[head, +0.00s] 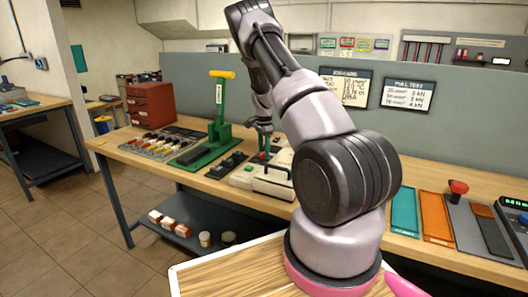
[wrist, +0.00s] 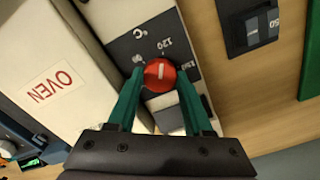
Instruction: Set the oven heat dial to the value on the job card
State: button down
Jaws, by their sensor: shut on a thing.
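The oven (wrist: 85,60) is a pale box with a red OVEN label. Beside it is a dark panel (wrist: 140,22) marked °C. The heat dial (wrist: 160,72) is a red round knob with a white line that stands nearly upright in the wrist view, towards the 120 above it. Other numbers at its sides are partly hidden or too small to read surely. My gripper (wrist: 160,82) is shut on the dial, one green finger on each side. In the head view my gripper (head: 264,130) is over the oven (head: 272,181). The job card (head: 353,92) is on the grey partition, partly covered by my arm; its value is unreadable.
A green press (head: 214,125) with a yellow handle stands left of the oven, with a red drawer cabinet (head: 150,103) behind. A PULL TEST board (head: 405,95) hangs right of the card. Teal (head: 404,212) and orange (head: 435,217) trays and a red button (head: 459,187) are at right.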

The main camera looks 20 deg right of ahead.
jog(key=shift+m, duration=0.4)
jog(key=shift+c, duration=1.5)
grip_release()
notch_tip(320, 180, up, 11)
jog(key=shift+f, duration=0.1)
